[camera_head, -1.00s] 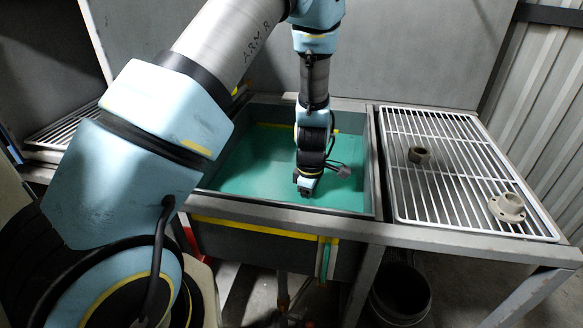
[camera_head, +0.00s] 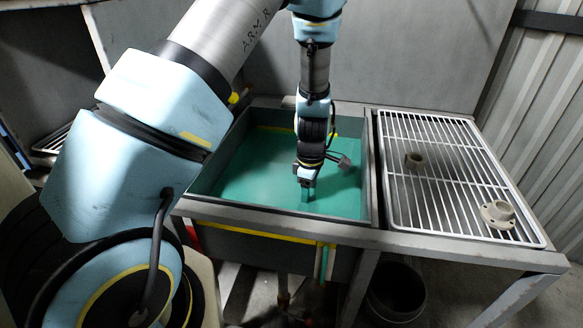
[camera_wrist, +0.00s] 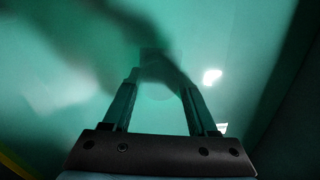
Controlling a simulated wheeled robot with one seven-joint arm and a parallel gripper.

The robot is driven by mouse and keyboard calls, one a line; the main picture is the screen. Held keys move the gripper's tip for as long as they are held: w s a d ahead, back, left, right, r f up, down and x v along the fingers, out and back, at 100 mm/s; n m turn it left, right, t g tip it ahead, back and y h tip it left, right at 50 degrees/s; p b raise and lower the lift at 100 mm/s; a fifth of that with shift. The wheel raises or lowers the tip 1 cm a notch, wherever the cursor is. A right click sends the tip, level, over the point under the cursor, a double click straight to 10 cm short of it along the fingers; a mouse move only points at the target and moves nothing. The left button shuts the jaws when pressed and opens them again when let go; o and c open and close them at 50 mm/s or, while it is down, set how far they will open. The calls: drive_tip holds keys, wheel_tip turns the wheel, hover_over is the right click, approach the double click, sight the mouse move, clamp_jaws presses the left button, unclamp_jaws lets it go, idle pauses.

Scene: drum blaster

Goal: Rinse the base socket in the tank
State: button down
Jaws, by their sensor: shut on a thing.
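The tank (camera_head: 372,185) is a grey open basin of green liquid with a yellow line around its inner wall. My gripper (camera_head: 307,197) points down into it, near its front right part. In the wrist view, the fingers (camera_wrist: 160,82) look green-tinted and reach into the liquid. They are shut on a faint, roundish thing (camera_wrist: 156,88) between the tips, which I take to be the base socket. Its outline is blurred by the liquid and shadow. In the head view, the held thing cannot be made out.
A white wire rack (camera_head: 440,190) lies right of the tank. A grey wall (camera_head: 420,60) rises behind. A dark bucket (camera_head: 397,290) stands on the floor below.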

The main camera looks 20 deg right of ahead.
wheel_tip(320, 180, up, 22)
drive_tip(key=p, duration=1.3)
drive_tip(key=shift+f, duration=0.15)
idle(0.9)
